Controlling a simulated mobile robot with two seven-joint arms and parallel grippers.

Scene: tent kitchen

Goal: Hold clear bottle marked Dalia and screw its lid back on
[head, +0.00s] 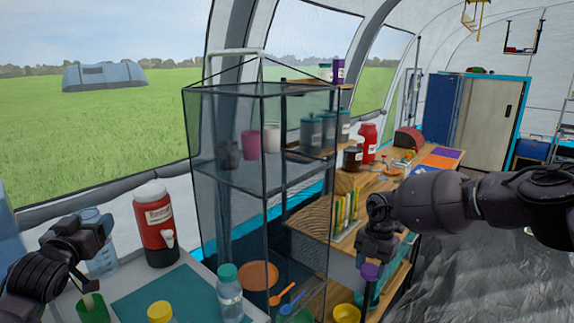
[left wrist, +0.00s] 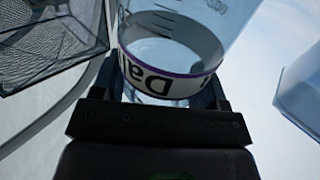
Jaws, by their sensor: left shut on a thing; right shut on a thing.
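A clear bottle (head: 103,262) is at the left of the head view, behind my left gripper (head: 92,238). My left gripper is shut around it. In the left wrist view the bottle (left wrist: 195,25) fills the jaws, and its white label with purple edges (left wrist: 165,75) shows "Da", upside down; the rest of the word is out of sight. My right gripper (head: 373,258) is shut on a small purple lid (head: 370,271), pointing down at the right, well apart from the bottle. The bottle's mouth is too small to make out.
A red dispenser (head: 158,225) stands beside the bottle. A teal-capped bottle (head: 229,293), a yellow lid (head: 160,312) and a green cup (head: 93,308) are near the front. A mesh hanging shelf (head: 235,215) with pots stands between my grippers. A wooden shelf unit (head: 310,215) is behind it.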

